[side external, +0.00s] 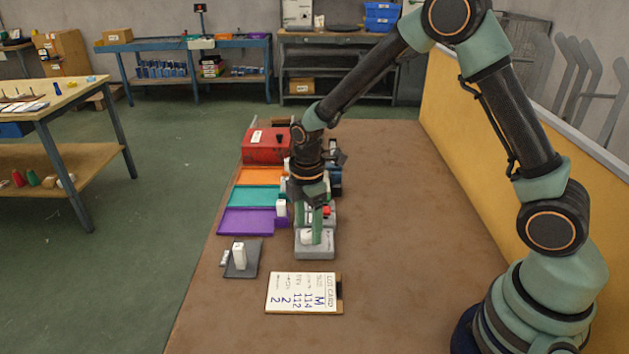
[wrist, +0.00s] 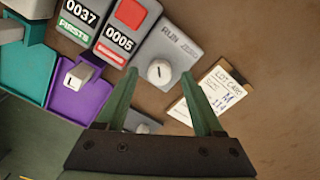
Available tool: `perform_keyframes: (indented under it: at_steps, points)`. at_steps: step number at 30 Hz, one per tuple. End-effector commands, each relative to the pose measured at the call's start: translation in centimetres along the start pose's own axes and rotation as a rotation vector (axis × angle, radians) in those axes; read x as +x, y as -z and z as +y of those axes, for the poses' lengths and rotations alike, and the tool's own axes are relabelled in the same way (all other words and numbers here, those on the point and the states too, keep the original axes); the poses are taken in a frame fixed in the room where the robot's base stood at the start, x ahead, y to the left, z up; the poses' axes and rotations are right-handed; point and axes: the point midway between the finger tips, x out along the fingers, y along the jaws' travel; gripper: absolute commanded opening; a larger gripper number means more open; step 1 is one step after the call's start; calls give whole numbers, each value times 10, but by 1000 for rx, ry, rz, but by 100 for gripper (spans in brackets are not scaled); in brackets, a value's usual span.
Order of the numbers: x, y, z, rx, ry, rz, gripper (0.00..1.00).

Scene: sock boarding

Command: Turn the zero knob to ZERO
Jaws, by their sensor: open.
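The zero knob (wrist: 158,72) is a round white knob with a short dark mark, on a grey box (wrist: 180,45) lettered RUN and, more faintly, ZERO. The mark runs roughly up the wrist picture; I cannot tell exactly which word it points at. My gripper (wrist: 160,76) is open, with its green fingertips either side of the knob in the wrist view; contact cannot be told. In the side view my gripper (side external: 317,228) points down over the grey box (side external: 315,252), and its fingers partly hide the white knob (side external: 306,238).
Two counters, FIRSTS 0037 (wrist: 82,17) and 0005 (wrist: 120,40), stand beside the box. Purple (side external: 246,222), teal (side external: 250,197) and orange (side external: 260,175) trays lie behind left. A lot card clipboard (side external: 302,292) and a dark plate with a white block (side external: 239,254) lie nearer. The table's right side is clear.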

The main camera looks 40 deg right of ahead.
Motion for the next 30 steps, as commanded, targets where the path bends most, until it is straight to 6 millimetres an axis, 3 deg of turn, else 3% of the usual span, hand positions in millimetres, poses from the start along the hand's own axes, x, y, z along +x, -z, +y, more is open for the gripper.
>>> perform_keyframes:
  at_steps: [13,18,19,30]
  points:
    - [11,0,0,0,-1,0,69]
    - [10,0,0,0,-1,0,4]
    - [10,0,0,0,-1,0,0]
    - [10,0,0,51,-1,0,0]
